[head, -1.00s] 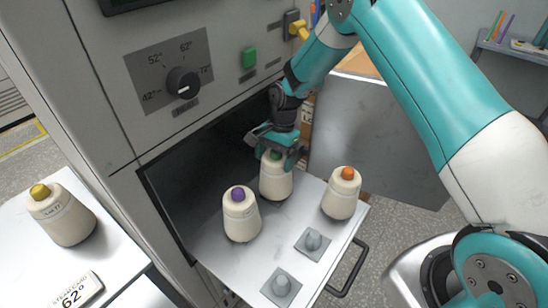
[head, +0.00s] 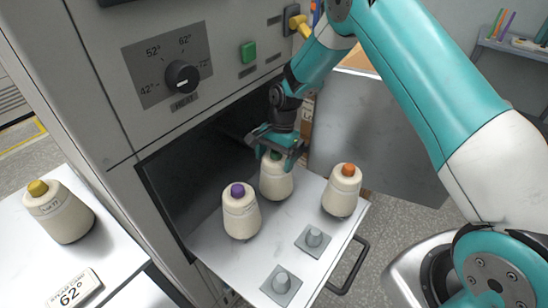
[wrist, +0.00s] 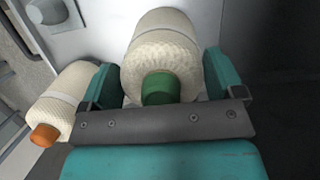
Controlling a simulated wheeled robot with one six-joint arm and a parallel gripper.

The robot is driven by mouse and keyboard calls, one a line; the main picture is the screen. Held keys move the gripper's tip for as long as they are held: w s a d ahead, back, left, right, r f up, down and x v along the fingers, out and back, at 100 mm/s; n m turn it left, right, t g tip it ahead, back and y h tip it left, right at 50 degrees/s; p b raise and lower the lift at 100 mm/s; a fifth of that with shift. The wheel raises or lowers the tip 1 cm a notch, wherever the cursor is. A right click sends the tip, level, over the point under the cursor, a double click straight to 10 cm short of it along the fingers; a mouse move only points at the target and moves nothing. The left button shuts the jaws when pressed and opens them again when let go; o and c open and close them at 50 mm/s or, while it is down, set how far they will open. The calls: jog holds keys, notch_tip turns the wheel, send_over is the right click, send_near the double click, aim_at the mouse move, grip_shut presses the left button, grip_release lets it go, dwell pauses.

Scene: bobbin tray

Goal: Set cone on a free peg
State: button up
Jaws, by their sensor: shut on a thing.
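My gripper (head: 276,150) is shut on the green-tipped cone (head: 276,180), at the back of the pulled-out tray (head: 222,263). In the wrist view the green-tipped cone (wrist: 165,55) stands between the two teal fingers. I cannot tell whether it touches the tray. A purple-tipped cone (head: 241,214) stands left of it and an orange-tipped cone (head: 341,193) right of it, both on the tray. Two bare pegs show at the tray's front: one at the right (head: 313,238) and one nearer the front (head: 281,283). A yellow-tipped cone (head: 62,214) stands on the white side table.
The white side table (head: 110,245) also holds a card reading 62° (head: 75,290). The cabinet front has a dial (head: 182,77) and a green button (head: 249,52). A dark tray handle (head: 348,268) sticks out at the front right. An open door panel (head: 385,140) stands behind.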

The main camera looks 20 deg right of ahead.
jog(key=shift+f, duration=0.2)
jog(key=o, duration=1.2)
jog(key=b+v, duration=0.2)
jog(key=v, duration=1)
jog(key=shift+r, duration=0.1)
